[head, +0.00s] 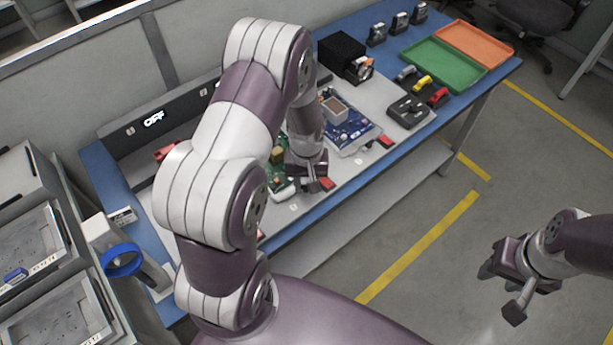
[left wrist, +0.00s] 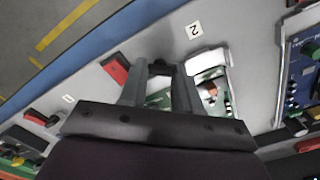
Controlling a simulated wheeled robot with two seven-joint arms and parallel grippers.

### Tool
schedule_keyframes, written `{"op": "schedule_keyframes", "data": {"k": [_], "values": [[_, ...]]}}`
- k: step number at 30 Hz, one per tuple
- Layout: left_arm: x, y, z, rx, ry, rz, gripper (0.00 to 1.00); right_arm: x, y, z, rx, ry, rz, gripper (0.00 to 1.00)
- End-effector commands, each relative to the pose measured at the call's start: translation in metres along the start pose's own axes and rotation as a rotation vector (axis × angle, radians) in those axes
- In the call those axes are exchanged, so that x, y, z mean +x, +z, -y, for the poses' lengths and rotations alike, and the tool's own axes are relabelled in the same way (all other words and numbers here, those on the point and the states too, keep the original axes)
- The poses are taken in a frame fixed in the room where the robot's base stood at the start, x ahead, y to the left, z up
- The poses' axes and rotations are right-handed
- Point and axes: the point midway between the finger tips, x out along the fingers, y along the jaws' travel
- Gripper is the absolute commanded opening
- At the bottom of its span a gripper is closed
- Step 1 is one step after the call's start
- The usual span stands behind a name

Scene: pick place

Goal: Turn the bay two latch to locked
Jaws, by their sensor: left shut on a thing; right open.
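My left gripper (head: 312,186) is down at the front of the workbench, at the green board (head: 277,183) with the white part. In the left wrist view, its fingers (left wrist: 162,70) are closed around the dark bay two latch, which they largely hide. A red patch (left wrist: 115,68) shows just left of the fingers, and the "2" label (left wrist: 194,30) lies beyond them. The latch's exact angle cannot be told. The bay one latch (left wrist: 42,118), dark with red, sits at the left near the "1" label. My right gripper (head: 512,285) is open and empty over the floor.
A blue board (head: 350,132) lies right of the left gripper. Beyond it are a black box (head: 341,54), a dark tray (head: 408,112), a green tray (head: 443,65) and an orange tray (head: 474,44).

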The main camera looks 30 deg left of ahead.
Motion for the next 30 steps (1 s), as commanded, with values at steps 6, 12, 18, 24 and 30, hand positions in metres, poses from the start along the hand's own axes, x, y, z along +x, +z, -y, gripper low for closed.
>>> {"op": "schedule_keyframes", "data": {"k": [6,12,18,24,30], "values": [[-0.003,-0.001,0.0,0.202,0.001,-0.003,0.01,-0.011,-0.001,0.0,0.0,0.0,0.0,0.43],[-0.003,-0.001,0.0,0.392,0.0,-0.003,0.01,-0.018,-0.002,0.0,0.0,0.0,0.0,0.43],[-0.003,-0.002,0.0,0.571,0.0,-0.004,0.01,-0.024,-0.003,0.0,0.0,0.0,0.0,0.43],[-0.002,-0.002,-0.001,0.718,0.0,-0.005,0.01,-0.029,-0.003,0.0,0.0,0.0,0.0,0.43],[-0.002,-0.002,-0.001,0.821,-0.001,-0.006,0.01,-0.031,-0.004,0.0,0.0,0.0,0.0,0.43]]}}
